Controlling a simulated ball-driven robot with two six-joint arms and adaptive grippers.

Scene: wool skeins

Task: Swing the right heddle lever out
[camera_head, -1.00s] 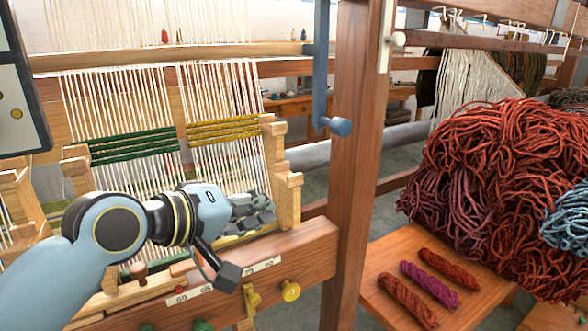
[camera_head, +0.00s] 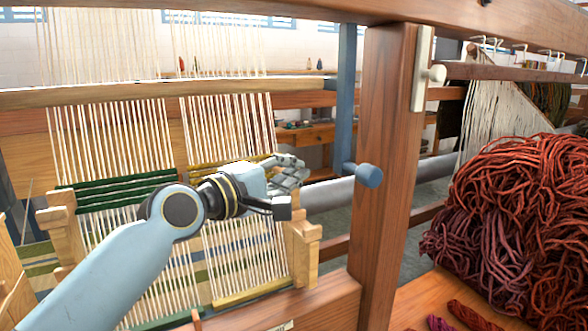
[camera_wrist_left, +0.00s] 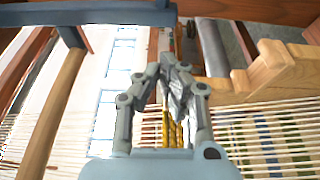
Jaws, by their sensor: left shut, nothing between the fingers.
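The right heddle lever (camera_head: 347,95) looks to be the blue upright bar beside the wooden post, with a blue round peg (camera_head: 366,175) at its lower end. It hangs straight down. My left gripper (camera_head: 302,170) is shut and empty, left of the peg at about its height, with a visible gap between them. In the left wrist view the shut fingers (camera_wrist_left: 174,72) point away from the camera, and a blue bar (camera_wrist_left: 90,13) crosses the top left. My right gripper is in neither view.
The wooden post (camera_head: 388,150) stands just right of the peg and carries a pale plate with a knob (camera_head: 434,75). Warp threads (camera_head: 110,140) and notched wooden blocks (camera_head: 302,245) lie near my left arm. Red wool (camera_head: 530,220) is heaped at right.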

